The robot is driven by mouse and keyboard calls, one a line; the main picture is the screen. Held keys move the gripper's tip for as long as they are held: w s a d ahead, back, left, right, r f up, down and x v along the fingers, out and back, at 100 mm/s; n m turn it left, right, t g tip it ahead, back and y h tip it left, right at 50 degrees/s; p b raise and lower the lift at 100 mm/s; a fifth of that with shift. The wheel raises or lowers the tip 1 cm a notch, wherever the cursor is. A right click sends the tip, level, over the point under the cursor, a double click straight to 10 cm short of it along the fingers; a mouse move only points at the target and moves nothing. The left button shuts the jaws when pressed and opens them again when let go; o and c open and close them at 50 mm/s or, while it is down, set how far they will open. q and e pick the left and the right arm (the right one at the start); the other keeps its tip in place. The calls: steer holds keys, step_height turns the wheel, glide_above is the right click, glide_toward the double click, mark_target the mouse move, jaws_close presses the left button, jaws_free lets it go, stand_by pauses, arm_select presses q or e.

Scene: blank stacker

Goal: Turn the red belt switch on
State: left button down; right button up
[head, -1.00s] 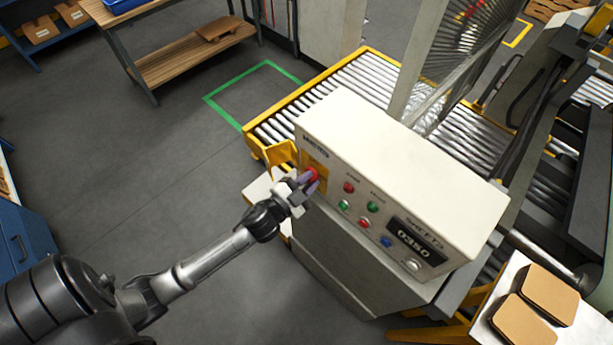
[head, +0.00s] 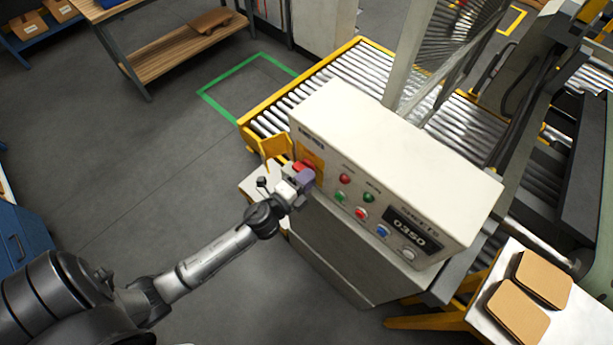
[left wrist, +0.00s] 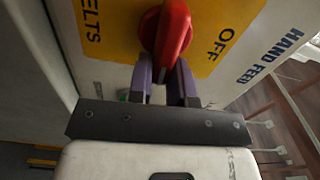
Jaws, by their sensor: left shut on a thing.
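The red belt switch (left wrist: 167,32) is a rotary knob on a yellow plate (left wrist: 215,25) in the left wrist view. The plate reads "BELTS" on the left and "OFF" on the right. The switch also shows in the head view (head: 299,166), at the left end of the cream control box (head: 400,150). My left gripper (left wrist: 167,75) is shut on the red switch, with its purple fingers on either side of the knob's lower part. It also shows in the head view (head: 304,179), and its fingers partly hide the knob there. My right gripper is not in view.
Red, green and blue buttons and a display (head: 409,229) reading 0350 sit right of the switch. A roller conveyor (head: 345,75) runs behind the box. A white table (head: 478,312) with brown boards stands at the lower right. Open floor lies left.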

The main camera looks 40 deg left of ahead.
arm_select(q)
steer(key=shift+f+m, duration=0.1)
steer(key=shift+m, duration=0.4)
steer(key=c, duration=1)
jaws_free()
steer(key=shift+c, duration=0.2)
steer(key=s+b, duration=0.3)
steer(key=s, duration=1)
steer(key=shift+s+a, duration=0.35)
steer(key=shift+s, duration=0.05)
